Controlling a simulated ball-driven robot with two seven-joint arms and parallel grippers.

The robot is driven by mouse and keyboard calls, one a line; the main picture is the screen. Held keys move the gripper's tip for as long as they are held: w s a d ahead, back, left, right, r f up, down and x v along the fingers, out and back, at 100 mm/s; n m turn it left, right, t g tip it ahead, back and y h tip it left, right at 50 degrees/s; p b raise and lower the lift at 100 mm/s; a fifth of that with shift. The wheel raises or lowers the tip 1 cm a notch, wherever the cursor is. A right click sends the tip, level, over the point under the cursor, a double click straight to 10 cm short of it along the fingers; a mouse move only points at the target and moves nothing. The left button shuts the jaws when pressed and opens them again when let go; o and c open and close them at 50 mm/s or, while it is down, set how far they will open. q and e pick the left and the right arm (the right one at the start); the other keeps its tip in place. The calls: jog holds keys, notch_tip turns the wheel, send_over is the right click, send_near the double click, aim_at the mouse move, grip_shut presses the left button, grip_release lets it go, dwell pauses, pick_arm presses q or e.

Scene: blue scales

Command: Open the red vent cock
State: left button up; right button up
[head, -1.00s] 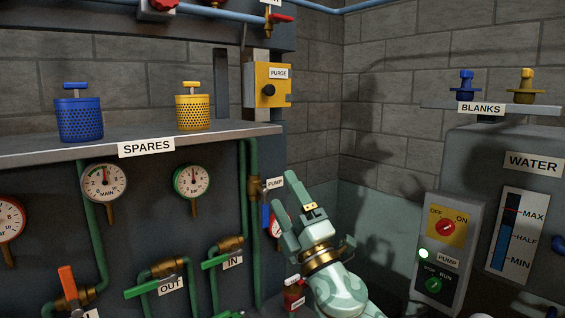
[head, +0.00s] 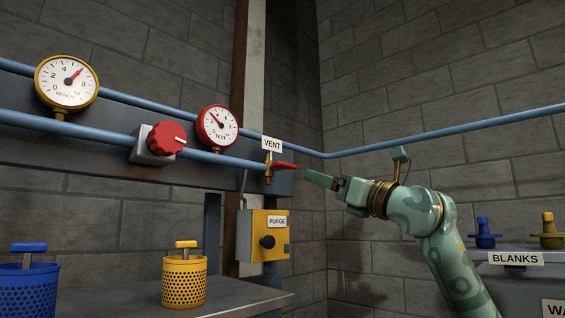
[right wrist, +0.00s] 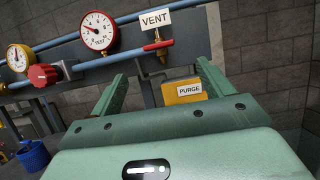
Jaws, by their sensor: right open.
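My left gripper is in neither view.
A yellow PURGE box (head: 264,236) sits below the cock. A red knob (head: 166,138) and the red TEST gauge (head: 217,127) are to its left. A shelf with a yellow basket (head: 184,281) lies lower left. The BLANKS shelf (head: 515,258) is at right.

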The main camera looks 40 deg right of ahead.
aim_at(289, 165)
jog(key=p+x, duration=0.5)
jog(key=x, duration=0.7)
jog(key=shift+w, duration=0.15)
jog(key=shift+w+a+r, duration=0.1)
jog(key=shift+w+a, duration=0.05)
jog(key=shift+w, duration=0.7)
jog(key=shift+s, duration=0.1)
jog(key=c, duration=1)
